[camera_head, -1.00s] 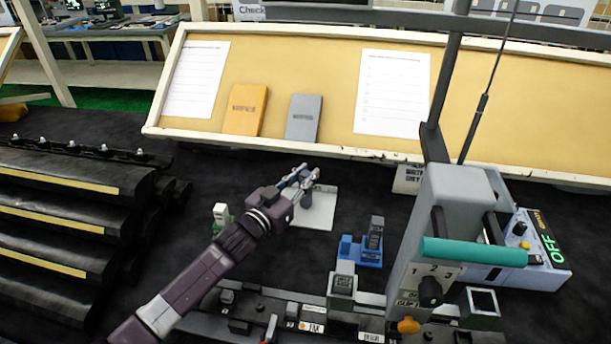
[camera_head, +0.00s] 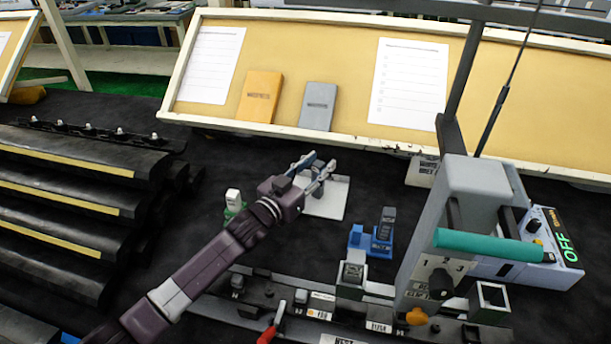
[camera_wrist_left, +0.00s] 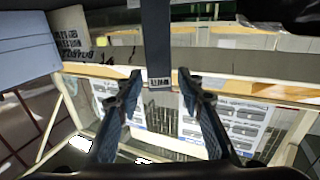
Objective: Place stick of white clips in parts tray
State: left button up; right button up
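A small white-topped piece (camera_head: 233,196) stands upright in a green holder left of the gripper. No stick of white clips can be made out for sure. My right gripper is not in view.
A blue holder with a dark upright piece (camera_head: 384,226) stands right of the tray. A grey press with a teal handle (camera_head: 488,246) stands at right, beside a box showing OFF (camera_head: 568,248). A fixture rail (camera_head: 300,312) crosses the front. Stepped black racks (camera_head: 75,185) fill the left.

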pick_arm(q)
jog(key=b+v, duration=0.1)
jog(key=v, duration=1)
jog(key=shift+s+a, duration=0.25)
jog(key=shift+s, duration=0.05)
